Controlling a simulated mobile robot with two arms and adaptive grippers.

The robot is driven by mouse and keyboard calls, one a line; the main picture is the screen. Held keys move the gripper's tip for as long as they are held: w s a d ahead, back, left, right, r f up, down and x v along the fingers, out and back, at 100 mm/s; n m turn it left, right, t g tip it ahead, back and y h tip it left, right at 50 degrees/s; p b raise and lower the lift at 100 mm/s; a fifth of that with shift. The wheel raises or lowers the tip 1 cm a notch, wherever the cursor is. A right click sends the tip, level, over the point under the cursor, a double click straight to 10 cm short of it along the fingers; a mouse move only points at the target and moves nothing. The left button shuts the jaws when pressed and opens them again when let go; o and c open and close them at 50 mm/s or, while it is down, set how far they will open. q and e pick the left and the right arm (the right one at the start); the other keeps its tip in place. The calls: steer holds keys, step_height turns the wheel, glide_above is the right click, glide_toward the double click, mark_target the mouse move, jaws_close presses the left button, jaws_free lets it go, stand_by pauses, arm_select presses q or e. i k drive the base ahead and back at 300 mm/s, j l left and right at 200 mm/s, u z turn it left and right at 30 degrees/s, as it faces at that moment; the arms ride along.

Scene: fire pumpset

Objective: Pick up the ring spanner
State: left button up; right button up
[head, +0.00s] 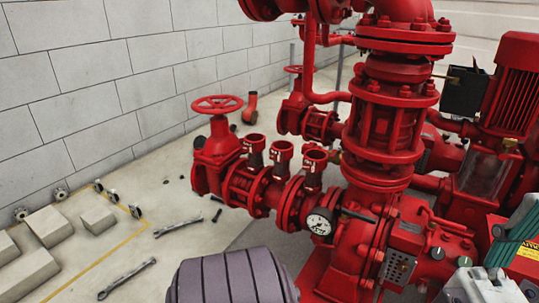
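Two grey metal spanners lie flat on the floor at the left, apart from each other. One spanner (178,227) lies left of the red pumpset. The other spanner (127,279) lies nearer the bottom edge, close to the yellow floor line. Their ends are too small to tell surely which is the ring spanner. Nothing touches either one. My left gripper is not in view. Pale grey mechanical parts at the lower right edge may belong to my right arm or gripper. They are cut off, far from the spanners, and their opening does not show.
The red pumpset (380,150) with a pressure gauge (319,224) fills the middle and right. Pale blocks (58,226) and small round fittings (137,211) lie at the left. A grey block wall (110,80) stands behind. A ribbed grey cylinder (232,278) covers the bottom middle.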

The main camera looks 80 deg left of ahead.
mark_target(107, 291)
steer(key=u, duration=1.35)
